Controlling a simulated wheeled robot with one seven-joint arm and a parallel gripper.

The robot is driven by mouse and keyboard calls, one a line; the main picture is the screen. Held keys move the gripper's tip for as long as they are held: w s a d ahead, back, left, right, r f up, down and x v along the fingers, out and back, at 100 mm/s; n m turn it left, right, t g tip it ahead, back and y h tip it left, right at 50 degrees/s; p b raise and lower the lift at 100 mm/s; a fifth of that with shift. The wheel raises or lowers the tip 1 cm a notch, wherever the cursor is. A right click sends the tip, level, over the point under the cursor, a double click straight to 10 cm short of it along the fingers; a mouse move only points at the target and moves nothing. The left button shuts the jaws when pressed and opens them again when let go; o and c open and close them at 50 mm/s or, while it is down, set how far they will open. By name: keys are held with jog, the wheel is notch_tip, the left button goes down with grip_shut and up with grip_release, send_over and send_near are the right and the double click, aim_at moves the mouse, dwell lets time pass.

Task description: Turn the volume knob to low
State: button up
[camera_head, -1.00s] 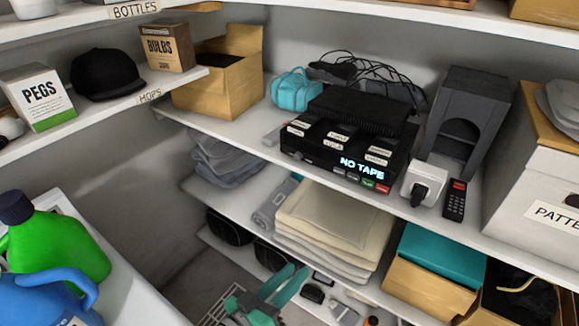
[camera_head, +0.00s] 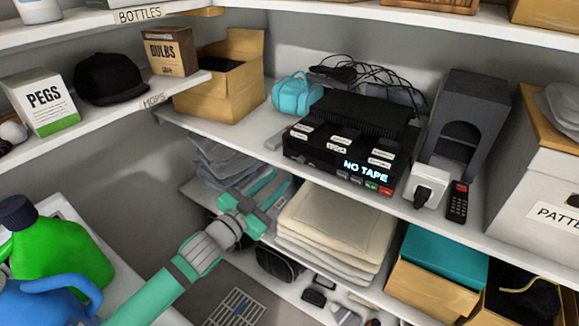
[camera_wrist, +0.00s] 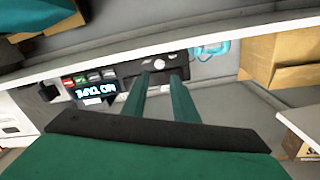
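The black tape player (camera_head: 340,150) stands on the middle shelf, its lit display reading "NO TAPE". It also shows upside down in the wrist view (camera_wrist: 122,70). A small pale round spot (camera_wrist: 160,64) on its front shows between my fingers there and looks like a knob; its marks and setting are too small to read. In the head view I cannot make out the knob. My gripper (camera_head: 277,183) is below and left of the player, in front of the shelf edge. In the wrist view its two green fingers (camera_wrist: 160,75) are apart with nothing between them.
The middle shelf's front edge (camera_head: 235,143) lies above my gripper. Folded cloths (camera_head: 325,235) are on the shelf below, to the right. A white plug adapter (camera_head: 427,184) and a remote (camera_head: 457,202) stand right of the player, a teal bag (camera_head: 295,90) behind left.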

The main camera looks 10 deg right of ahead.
aim_at(299, 162)
jog(key=x, duration=0.9)
jog(key=shift+w+d+f, duration=0.1)
jog(key=shift+w+d, duration=0.05)
